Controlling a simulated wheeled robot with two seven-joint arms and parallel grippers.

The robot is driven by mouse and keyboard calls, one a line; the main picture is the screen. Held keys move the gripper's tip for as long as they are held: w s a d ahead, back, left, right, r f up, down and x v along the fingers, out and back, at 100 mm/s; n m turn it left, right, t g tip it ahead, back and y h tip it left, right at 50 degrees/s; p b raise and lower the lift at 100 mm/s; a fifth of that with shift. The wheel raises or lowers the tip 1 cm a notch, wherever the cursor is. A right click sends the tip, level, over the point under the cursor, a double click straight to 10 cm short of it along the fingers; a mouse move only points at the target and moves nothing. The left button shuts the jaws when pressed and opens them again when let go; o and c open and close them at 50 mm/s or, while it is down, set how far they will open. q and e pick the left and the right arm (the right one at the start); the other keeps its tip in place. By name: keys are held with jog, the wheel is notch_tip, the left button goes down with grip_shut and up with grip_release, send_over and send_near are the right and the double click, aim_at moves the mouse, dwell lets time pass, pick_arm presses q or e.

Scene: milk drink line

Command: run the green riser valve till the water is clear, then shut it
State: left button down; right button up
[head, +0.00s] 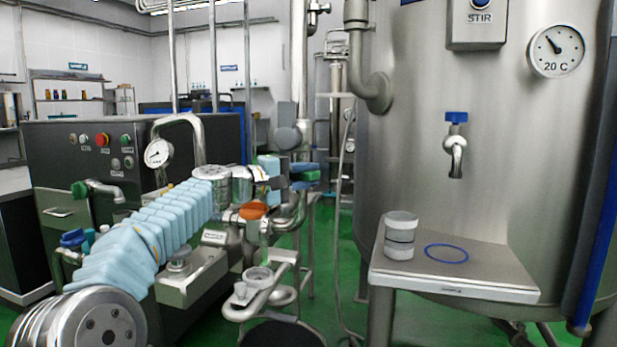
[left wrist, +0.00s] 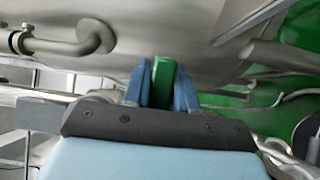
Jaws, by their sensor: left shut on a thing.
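The green riser valve handle (head: 306,176) is beside the vertical steel pipe, left of the big tank. The gripper hides part of the handle and the valve body. I cannot make out any running water or its colour. My right gripper is not in view.
An orange handle (head: 253,210) sits just below the left wrist. Steel pipes and a gauge (head: 158,153) crowd the left arm. A small steel table (head: 480,272) on the right holds a grey-white jar (head: 400,235) and a blue ring (head: 446,253). The tank has a blue-handled tap (head: 456,145).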

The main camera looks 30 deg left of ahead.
pick_arm(q)
jog(key=shift+s+a+m+g+h+p, duration=0.1)
jog(key=shift+s+m+g+h+p, duration=0.2)
jog(key=shift+m+g+h, duration=0.4)
jog(key=shift+s+a+m+g+h+p, duration=0.1)
jog(key=shift+s+m+g+h+p, duration=0.3)
jog(key=shift+h, duration=0.5)
jog(key=shift+d, duration=0.1)
jog(key=shift+f, duration=0.1)
jog(key=c, duration=1)
grip_release()
jog(key=b+v, duration=0.1)
jog(key=v, duration=1.2)
jog(key=shift+s+a, duration=0.25)
jog(key=shift+a, duration=0.1)
